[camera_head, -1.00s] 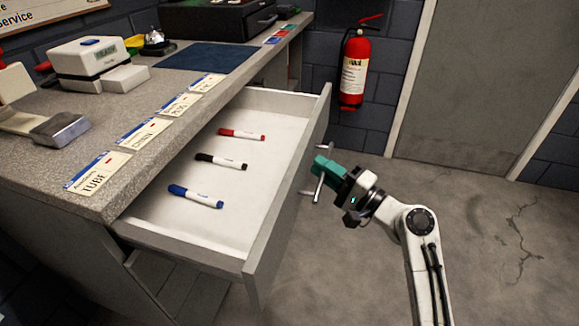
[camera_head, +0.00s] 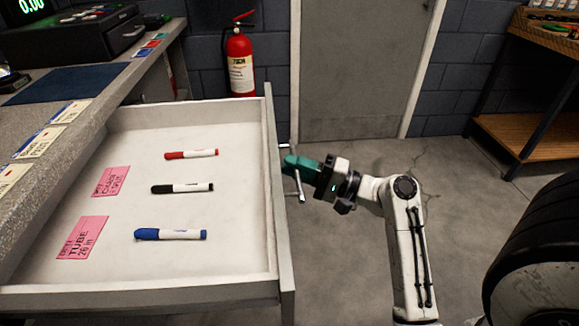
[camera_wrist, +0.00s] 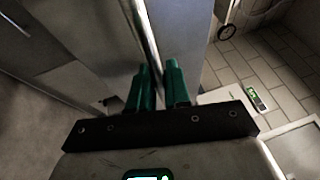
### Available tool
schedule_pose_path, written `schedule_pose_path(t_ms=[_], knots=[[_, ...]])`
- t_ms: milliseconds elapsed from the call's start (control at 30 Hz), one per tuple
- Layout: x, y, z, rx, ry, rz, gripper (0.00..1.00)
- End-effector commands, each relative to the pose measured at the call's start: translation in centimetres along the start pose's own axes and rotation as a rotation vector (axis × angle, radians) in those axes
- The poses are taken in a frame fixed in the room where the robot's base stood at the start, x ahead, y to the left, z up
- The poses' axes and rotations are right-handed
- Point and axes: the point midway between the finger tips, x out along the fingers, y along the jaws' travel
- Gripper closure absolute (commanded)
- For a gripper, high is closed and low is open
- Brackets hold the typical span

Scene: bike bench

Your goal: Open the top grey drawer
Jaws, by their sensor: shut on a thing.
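The top grey drawer (camera_head: 284,215) is pulled well out from under the counter in the head view. Its white inside holds a red marker (camera_head: 191,154), a black marker (camera_head: 182,188) and a blue marker (camera_head: 170,235). Two pink notes lie to their left, one lettered TUBE (camera_head: 83,238) and a smaller one (camera_head: 111,181). My gripper (camera_head: 292,164) is at the drawer's front, with its green fingers shut on the metal bar handle (camera_head: 299,186).
The speckled counter (camera_head: 75,115) with several paper labels runs along the left. A red fire extinguisher (camera_head: 240,62) hangs on the wall behind the drawer. Concrete floor is clear around my arm.

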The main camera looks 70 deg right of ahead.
Motion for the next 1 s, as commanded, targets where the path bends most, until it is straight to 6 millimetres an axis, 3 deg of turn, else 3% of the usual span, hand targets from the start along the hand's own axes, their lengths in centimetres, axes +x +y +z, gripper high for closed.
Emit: schedule_pose_path(t_ms=[300,333,367,667,767,1000], knots=[[-0.1,0.2,0.0,0.002,0.0,0.003,1.0],[0.0,0.2,0.0,0.002,0.0,0.003,0.8],[0.0,0.2,0.0,0.002,0.0,0.003,0.77],[-0.3,0.1,-0.1,0.001,0.001,0.001,0.77],[-1.2,0.1,-0.1,0.002,0.004,0.001,0.77],[-5.7,0.1,-0.1,0.003,0.005,0.002,0.77]])
